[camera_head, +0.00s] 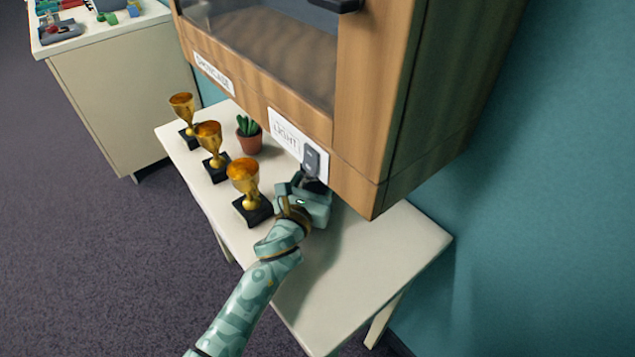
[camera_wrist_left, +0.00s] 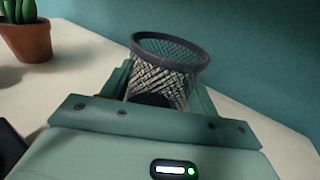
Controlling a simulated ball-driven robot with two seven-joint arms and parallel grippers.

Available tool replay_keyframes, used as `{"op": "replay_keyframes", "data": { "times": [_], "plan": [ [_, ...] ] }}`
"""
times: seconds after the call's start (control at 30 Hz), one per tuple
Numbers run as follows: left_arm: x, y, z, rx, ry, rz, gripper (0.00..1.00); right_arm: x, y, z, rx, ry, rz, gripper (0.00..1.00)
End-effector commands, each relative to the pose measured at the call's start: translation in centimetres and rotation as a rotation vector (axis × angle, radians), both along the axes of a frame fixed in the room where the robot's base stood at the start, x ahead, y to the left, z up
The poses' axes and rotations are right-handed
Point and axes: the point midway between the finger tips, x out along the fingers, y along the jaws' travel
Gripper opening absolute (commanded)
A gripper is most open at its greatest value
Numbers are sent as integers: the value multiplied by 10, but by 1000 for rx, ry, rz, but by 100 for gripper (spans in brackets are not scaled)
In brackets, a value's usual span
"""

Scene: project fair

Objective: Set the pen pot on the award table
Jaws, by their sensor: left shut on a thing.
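The pen pot (camera_wrist_left: 172,70) is a dark wire-mesh cup with a round rim. In the left wrist view it stands upright between the fingers of my left gripper (camera_wrist_left: 160,98), which is shut on it. Its base is hidden behind the gripper, so I cannot tell whether it touches the table. My right gripper is not in view.
Three gold trophies (camera_head: 243,175) on black bases line the table's left side. A potted cactus (camera_head: 249,138) stands behind them. The wooden showcase (camera_head: 375,100) with a light switch (camera_head: 311,161) overhangs the table's back. The table's front right part is clear.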

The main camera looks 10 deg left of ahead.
Motion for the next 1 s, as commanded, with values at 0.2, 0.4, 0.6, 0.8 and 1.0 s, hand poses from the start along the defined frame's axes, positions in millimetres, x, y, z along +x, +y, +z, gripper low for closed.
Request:
{"op": "replay_keyframes", "data": {
  "times": [0.2, 0.4, 0.6, 0.8, 1.0],
  "plan": [
    [0, 0, -2, 0, -2, 0, 35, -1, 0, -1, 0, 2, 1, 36],
    [0, 0, -5, 1, -1, 0, 71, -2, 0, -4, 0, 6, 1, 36],
    [0, 0, -5, 0, -2, 0, 81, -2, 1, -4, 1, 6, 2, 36],
    [-1, 0, 2, 0, -3, 0, 81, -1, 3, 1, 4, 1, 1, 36],
    [-39, 6, -1, -1, 0, 0, 81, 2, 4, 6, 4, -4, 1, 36]
  ]
}}
